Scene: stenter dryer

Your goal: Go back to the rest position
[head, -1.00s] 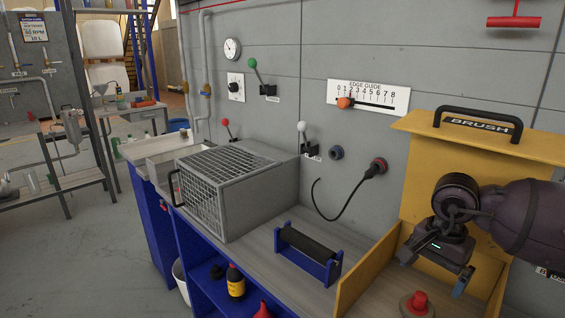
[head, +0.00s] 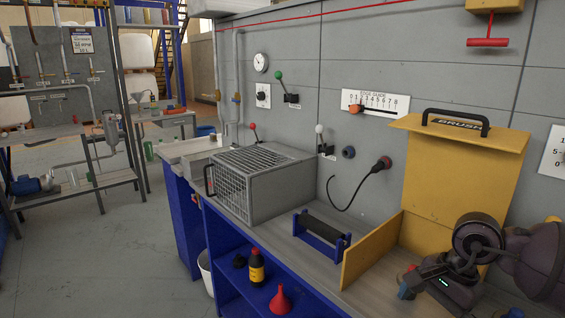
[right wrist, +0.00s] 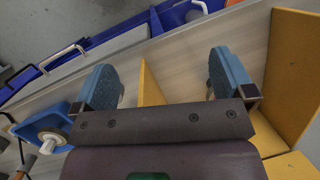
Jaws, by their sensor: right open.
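My right gripper (right wrist: 165,82) is open and empty in the right wrist view, its two blue-padded fingers wide apart above the wooden worktop. In the head view my right gripper (head: 405,282) is at the lower right, in front of the yellow brush housing (head: 438,200). A thin yellow side panel (right wrist: 150,85) shows below and between the fingers in the right wrist view; I cannot tell whether a finger touches it. My left gripper is not in view.
A grey cage box (head: 262,180) and a black roller in a blue stand (head: 320,236) sit on the bench. A bottle (head: 257,268) and red funnel (head: 280,300) are on the blue shelf below. Open floor (head: 110,265) lies to the left.

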